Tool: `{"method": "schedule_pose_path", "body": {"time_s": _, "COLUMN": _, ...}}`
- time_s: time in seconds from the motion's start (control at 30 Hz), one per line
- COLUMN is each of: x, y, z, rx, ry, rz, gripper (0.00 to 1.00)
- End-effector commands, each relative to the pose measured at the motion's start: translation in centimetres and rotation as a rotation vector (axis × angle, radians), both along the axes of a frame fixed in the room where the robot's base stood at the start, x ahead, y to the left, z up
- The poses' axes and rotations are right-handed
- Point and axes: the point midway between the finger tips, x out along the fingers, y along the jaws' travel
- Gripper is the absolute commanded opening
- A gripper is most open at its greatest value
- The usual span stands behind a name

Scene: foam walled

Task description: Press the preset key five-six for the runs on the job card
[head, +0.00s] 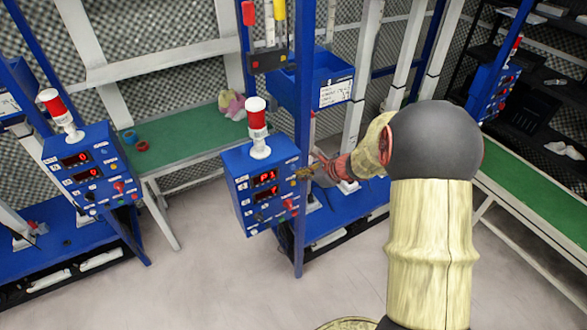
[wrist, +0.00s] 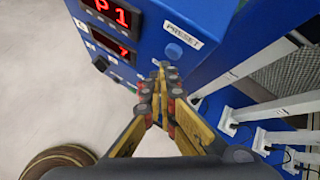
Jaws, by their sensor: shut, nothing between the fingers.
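The blue control box (head: 243,163) stands in the middle of the head view, with a red and white beacon on top. Its upper red display (wrist: 107,12) reads P1 and its lower display (wrist: 112,45) reads 7. A round grey-blue key (wrist: 173,52) sits beside a label (wrist: 183,35) reading PRESET. My gripper (wrist: 163,71) is shut and empty, its fingertips just below that key in the wrist view; I cannot tell whether they touch the box. In the head view my gripper (head: 306,173) is at the box's right edge. A white card (head: 336,93) on a blue bin has print too small to read fully.
A second blue box (head: 84,165) with two displays reading 0 stands at the left. A blue post (head: 304,130) rises close beside my gripper. A green bench (head: 190,139) is behind, and another green surface (head: 540,200) is at right. Open floor lies in front.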

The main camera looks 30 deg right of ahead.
Motion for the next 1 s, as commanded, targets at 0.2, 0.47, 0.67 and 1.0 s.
{"method": "schedule_pose_path", "body": {"time_s": 0.2, "x": -0.01, "y": 0.00, "z": 0.01, "rx": 0.000, "ry": 0.000, "rz": 0.000, "gripper": 0.00}}
{"method": "schedule_pose_path", "body": {"time_s": 0.47, "x": -0.01, "y": 0.00, "z": 0.01, "rx": 0.000, "ry": 0.000, "rz": 0.000, "gripper": 0.00}}
{"method": "schedule_pose_path", "body": {"time_s": 0.67, "x": -0.01, "y": 0.00, "z": 0.01, "rx": 0.000, "ry": 0.000, "rz": 0.000, "gripper": 0.00}}
{"method": "schedule_pose_path", "body": {"time_s": 1.0, "x": 0.71, "y": 0.04, "z": 0.01, "rx": 0.000, "ry": 0.000, "rz": 0.000, "gripper": 0.00}}
